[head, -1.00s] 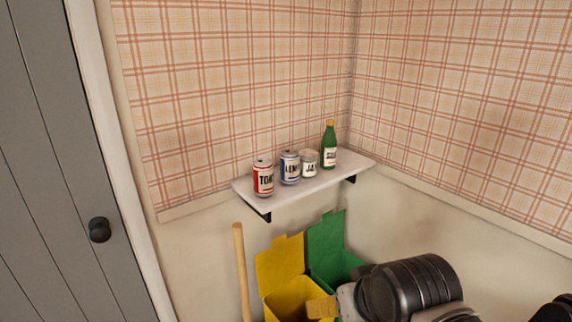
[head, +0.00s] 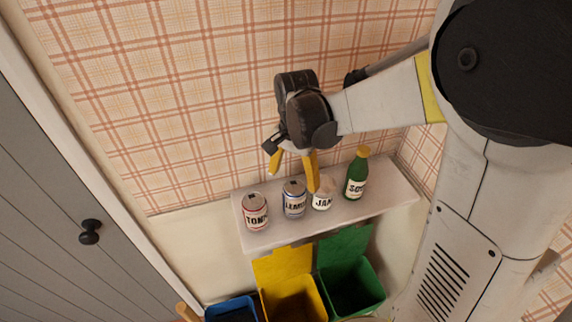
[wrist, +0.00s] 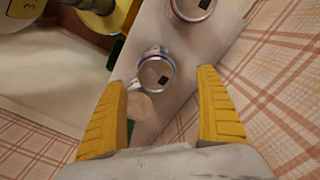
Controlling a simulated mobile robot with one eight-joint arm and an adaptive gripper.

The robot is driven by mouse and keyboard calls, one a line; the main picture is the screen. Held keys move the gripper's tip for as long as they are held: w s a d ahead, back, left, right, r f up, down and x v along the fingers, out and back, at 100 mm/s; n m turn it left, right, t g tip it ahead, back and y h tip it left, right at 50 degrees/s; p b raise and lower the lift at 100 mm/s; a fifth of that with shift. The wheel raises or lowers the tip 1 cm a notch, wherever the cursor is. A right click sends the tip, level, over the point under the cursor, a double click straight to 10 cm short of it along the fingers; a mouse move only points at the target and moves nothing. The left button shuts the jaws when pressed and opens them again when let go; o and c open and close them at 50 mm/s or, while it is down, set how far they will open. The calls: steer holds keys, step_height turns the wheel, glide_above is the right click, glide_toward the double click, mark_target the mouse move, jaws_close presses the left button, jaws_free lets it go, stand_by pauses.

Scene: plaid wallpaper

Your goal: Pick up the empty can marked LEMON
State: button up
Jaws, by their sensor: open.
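The can marked LEMON (head: 294,199), silver and blue, stands upright on a white shelf (head: 392,196), between the red TONIC can (head: 256,212) and a jar marked JAM (head: 322,201). My gripper (head: 293,172) is open and empty, just above the LEMON can, fingers pointing down. In the wrist view, the blue-rimmed top of the LEMON can (wrist: 156,72) shows between and beyond my yellow fingertips (wrist: 162,82), with a dark opening in its lid. The jar's pale lid (wrist: 145,106) shows close beside it. The TONIC can (wrist: 190,8) is partly cut off at the top.
A green bottle with a yellow cap (head: 356,176) stands at the right on the shelf. Below are a blue bin (head: 231,309), a yellow bin (head: 295,300) and a green bin (head: 352,288). A plaid wall (head: 190,100) rises behind the shelf. A grey door (head: 50,240) is at left.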

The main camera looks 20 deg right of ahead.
mark_target(292, 186)
steer(key=f, duration=0.3)
steer(key=shift+s+a+f, duration=0.1)
steer(key=shift+s+a, duration=0.15)
steer(key=f, duration=0.2)
steer(key=f+b, duration=0.1)
steer(key=f, duration=0.3)
steer(key=shift+s+d+f+b, duration=0.1)
steer(key=shift+d+b, duration=0.2)
steer(key=shift+b, duration=0.05)
steer(key=c, duration=1.1)
